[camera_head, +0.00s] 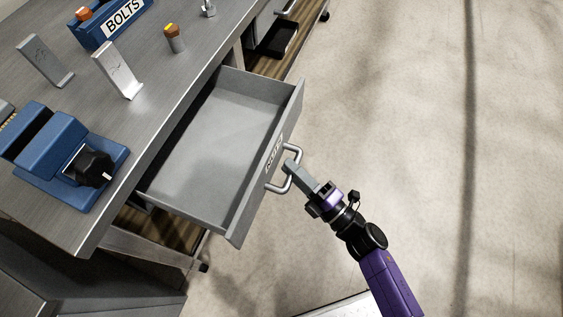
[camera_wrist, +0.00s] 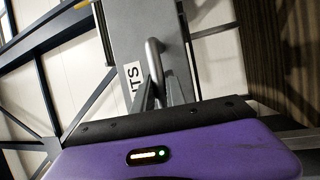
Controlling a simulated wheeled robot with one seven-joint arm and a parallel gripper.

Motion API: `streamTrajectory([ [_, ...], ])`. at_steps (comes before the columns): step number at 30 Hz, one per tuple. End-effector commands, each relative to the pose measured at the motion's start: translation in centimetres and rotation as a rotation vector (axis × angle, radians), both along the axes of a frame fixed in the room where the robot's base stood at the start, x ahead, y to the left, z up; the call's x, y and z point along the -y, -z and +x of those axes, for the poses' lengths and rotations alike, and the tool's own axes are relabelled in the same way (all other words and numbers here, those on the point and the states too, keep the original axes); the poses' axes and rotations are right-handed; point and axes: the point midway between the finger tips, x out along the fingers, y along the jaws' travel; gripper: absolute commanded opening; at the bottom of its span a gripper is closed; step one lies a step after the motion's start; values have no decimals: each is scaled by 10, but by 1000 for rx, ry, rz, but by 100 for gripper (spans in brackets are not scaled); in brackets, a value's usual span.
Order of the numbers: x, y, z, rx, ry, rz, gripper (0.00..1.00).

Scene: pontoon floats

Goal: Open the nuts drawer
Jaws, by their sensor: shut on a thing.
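The nuts drawer (camera_head: 203,142) is grey, empty and pulled well out from under the workbench. Its front carries a label reading NUTS (camera_head: 273,152), partly hidden by the handle, and a silver bar handle (camera_head: 276,187). My gripper (camera_head: 291,168) is shut on the handle at about its middle. In the wrist view the drawer front (camera_wrist: 147,22) fills the upper middle, with the handle (camera_wrist: 153,62) and the letters "TS" beside it.
The grey workbench (camera_head: 75,110) bears a blue BOLTS bin (camera_head: 112,22), a blue vise-like block with a black knob (camera_head: 70,155), two metal brackets (camera_head: 118,70) and a bolt with an orange top (camera_head: 174,38). The floor (camera_head: 420,120) at right is clear.

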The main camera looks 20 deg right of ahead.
Motion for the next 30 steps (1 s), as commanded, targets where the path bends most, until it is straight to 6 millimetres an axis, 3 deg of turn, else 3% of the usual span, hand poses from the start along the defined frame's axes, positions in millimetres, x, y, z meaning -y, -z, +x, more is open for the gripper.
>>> streamTrajectory([
  [10, 1, 1, -1, -3, 1, -1, 0],
  [11, 1, 1, -1, -3, 1, -1, 20],
  [14, 1, 1, -1, -2, 1, -1, 38],
  [24, 2, 1, -2, -1, 1, 0, 38],
  [30, 14, 7, -23, -5, 2, -2, 38],
])
